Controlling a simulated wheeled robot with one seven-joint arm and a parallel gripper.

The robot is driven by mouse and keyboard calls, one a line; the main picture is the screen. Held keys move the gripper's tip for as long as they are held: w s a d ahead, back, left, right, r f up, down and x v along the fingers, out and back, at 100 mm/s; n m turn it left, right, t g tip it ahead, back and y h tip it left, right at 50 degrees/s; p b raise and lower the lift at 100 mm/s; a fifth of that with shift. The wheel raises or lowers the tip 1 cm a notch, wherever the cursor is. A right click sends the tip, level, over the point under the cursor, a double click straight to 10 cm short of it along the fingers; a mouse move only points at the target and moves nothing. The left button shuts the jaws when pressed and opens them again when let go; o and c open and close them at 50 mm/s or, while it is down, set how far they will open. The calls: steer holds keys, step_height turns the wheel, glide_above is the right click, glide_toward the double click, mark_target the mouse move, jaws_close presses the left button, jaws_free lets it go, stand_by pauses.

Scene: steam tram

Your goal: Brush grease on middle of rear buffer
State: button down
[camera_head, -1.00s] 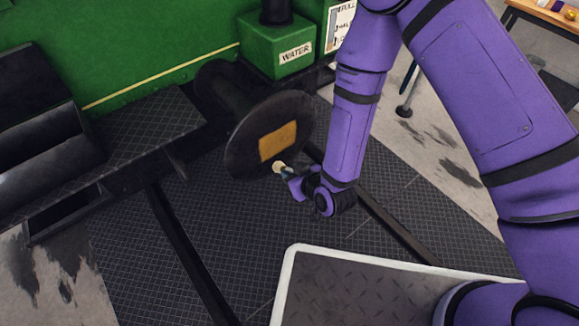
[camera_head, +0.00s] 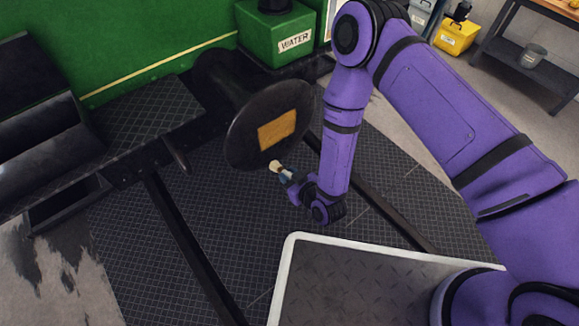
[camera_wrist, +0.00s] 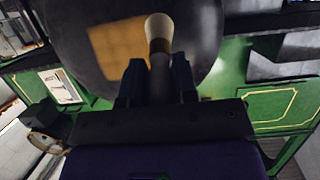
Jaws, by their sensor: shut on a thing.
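The rear buffer (camera_head: 243,136) is a dark round disc on a thick stem at the end of the green tram. A tan-orange rectangular patch (camera_head: 277,130) lies on the middle of its face. My gripper (camera_head: 289,178) is shut on a brush (camera_head: 275,166) with a pale bristle head, just below and in front of the disc. In the wrist view the brush (camera_wrist: 159,36) points up between the fingers, and its pale tip overlaps the right edge of the patch (camera_wrist: 118,45). Whether the bristles touch the disc cannot be told; in the head view they appear apart from the patch.
A green box labelled WATER (camera_head: 277,36) stands behind the buffer. A dark tread-plate step (camera_head: 140,128) is at left. A white-edged platform (camera_head: 372,250) is in front. A workbench (camera_head: 520,60) and yellow bin (camera_head: 456,37) stand at the back right.

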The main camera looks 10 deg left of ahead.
mark_target(276, 167)
steer(key=shift+f+x, duration=0.2)
steer(key=shift+x, duration=0.8)
steer(key=shift+f+x, duration=0.15)
steer(key=shift+x, duration=0.9)
steer(key=shift+f+x, duration=0.2)
steer(key=shift+x, duration=0.8)
steer(key=shift+w+a, duration=0.3)
steer(key=shift+a, duration=0.15)
steer(key=w+d, duration=0.9)
steer(key=w, duration=0.2)
steer(key=shift+w+d+y, duration=0.3)
steer(key=shift+w+d, duration=0.05)
steer(key=shift+d, duration=0.05)
stand_by(0.5)
steer(key=s+a, duration=0.7)
steer(key=s, duration=0.2)
steer(key=shift+a, duration=0.3)
stand_by(1.0)
